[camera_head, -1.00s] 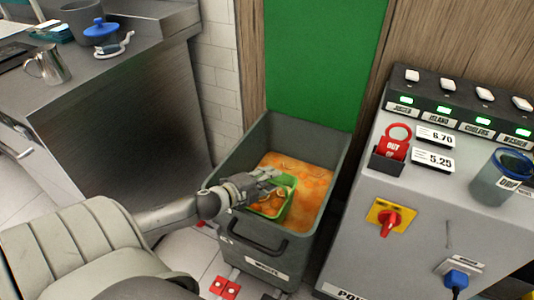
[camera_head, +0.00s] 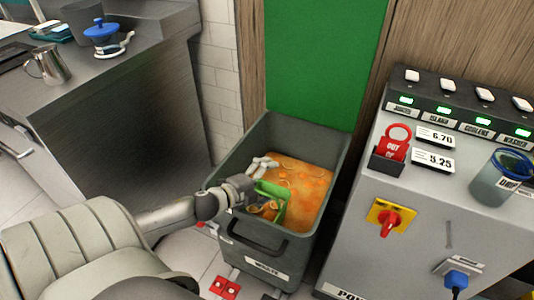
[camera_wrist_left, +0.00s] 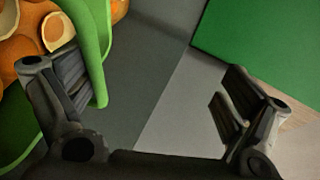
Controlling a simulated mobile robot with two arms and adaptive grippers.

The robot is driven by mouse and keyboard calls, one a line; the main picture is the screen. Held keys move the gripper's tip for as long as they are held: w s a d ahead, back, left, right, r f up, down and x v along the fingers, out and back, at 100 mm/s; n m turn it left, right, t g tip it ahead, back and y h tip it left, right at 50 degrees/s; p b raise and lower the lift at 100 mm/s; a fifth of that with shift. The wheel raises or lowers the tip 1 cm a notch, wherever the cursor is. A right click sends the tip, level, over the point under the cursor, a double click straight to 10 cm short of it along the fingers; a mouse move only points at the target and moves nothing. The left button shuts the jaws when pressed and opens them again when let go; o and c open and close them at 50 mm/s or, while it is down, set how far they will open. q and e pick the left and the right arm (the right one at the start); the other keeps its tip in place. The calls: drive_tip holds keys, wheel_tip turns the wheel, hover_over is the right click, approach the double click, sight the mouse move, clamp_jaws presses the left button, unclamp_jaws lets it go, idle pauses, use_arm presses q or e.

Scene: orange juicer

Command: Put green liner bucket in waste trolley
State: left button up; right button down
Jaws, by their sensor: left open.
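The green liner bucket (camera_head: 272,188) is inside the grey waste trolley (camera_head: 250,232), near its front left, and looks tilted. Orange halves show at it, and the wrist view shows the bucket's green rim (camera_wrist_left: 98,55) with orange pieces at upper left. My left gripper (camera_head: 258,176) reaches over the trolley's left wall, right beside the bucket. Its two fingers (camera_wrist_left: 155,95) are spread apart with nothing between them. One finger overlaps the bucket's rim in the wrist view; I cannot tell whether they touch. The bucket's lower part is hidden. My right gripper is not in view.
Orange waste (camera_head: 308,185) covers the trolley's bottom. A grey control cabinet (camera_head: 410,235) stands close on the right, a steel counter (camera_head: 120,110) at left. A green panel (camera_head: 315,60) rises behind the trolley.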

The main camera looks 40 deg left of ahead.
use_arm(q)
drive_tip(key=shift+r, duration=0.1)
wheel_tip(320, 180, up, 10)
idle(0.7)
clamp_jaws()
idle(0.7)
drive_tip(key=shift+w, duration=0.1)
idle(0.3)
